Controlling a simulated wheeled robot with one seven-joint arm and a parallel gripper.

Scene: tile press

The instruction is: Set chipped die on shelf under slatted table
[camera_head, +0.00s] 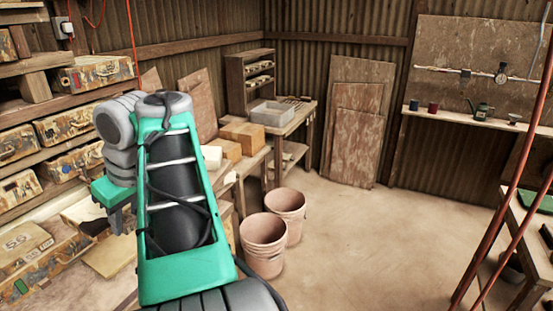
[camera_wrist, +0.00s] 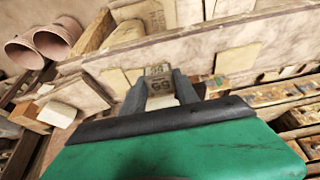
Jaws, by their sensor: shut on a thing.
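My gripper (camera_wrist: 160,90) is shut on a small tan block with dark markings, the die (camera_wrist: 157,71), which sits between the two dark fingers in the wrist view. Any chip on it is too small to make out. In the head view my gripper (camera_head: 120,217) is at the left, beside the shelving and above a bench; the die cannot be made out there. A table (camera_head: 503,222) stands at the right edge, partly cut off, with a lower shelf (camera_head: 520,285) under it. I cannot tell whether its top is slatted.
Shelves with worn cases (camera_head: 67,127) fill the left wall. Two pinkish buckets (camera_head: 264,238) stand on the floor beside a bench with boxes (camera_head: 242,135). Red poles (camera_head: 490,210) cross in front of the right table. The middle floor (camera_head: 370,240) is clear.

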